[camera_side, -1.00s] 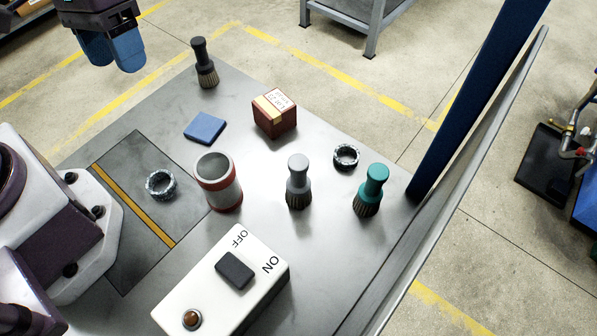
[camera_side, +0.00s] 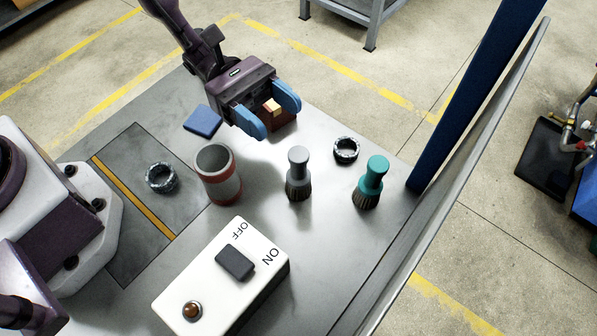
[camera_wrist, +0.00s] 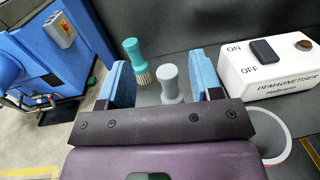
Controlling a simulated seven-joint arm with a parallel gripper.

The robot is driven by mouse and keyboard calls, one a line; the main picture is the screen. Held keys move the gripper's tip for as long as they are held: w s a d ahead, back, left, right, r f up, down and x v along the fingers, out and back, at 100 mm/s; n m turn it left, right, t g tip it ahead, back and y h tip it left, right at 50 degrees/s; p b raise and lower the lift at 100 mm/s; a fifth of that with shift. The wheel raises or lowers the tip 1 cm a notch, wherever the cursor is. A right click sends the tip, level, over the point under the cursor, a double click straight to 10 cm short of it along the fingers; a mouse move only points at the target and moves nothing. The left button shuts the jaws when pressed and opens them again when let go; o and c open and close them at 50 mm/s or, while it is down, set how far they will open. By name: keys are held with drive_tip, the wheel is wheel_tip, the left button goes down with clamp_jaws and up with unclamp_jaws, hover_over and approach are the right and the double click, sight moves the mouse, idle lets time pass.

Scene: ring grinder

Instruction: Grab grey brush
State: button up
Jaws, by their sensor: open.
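The grey brush (camera_side: 298,172) stands upright, bristles down, on the metal table in the side view. In the wrist view the grey brush (camera_wrist: 170,82) shows between the two blue fingers, its lower part hidden by my gripper body. My gripper (camera_side: 268,116) is open and empty, above and behind the grey brush, over the red box. In the wrist view my gripper (camera_wrist: 165,82) has its fingers wide apart, and the brush lies beyond them.
A teal brush (camera_side: 370,182) stands right of the grey one. The red box (camera_side: 282,120) is partly hidden by my gripper. A demagnetiser (camera_side: 225,280), blue pad (camera_side: 202,122) and another ring (camera_side: 161,177) are near.

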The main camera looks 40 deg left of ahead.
approach(305, 170)
drive_tip(key=d, duration=0.3)
drive_tip(key=shift+s+f, duration=0.15)
drive_tip(key=shift+f, duration=0.05)
drive_tip(key=shift+d+r, duration=0.15)
drive_tip(key=shift+d, duration=0.4)
drive_tip(key=d, duration=0.6)
drive_tip(key=shift+s+d, duration=0.25)
drive_tip(key=shift+s, duration=0.15)
drive_tip(key=c, duration=1)
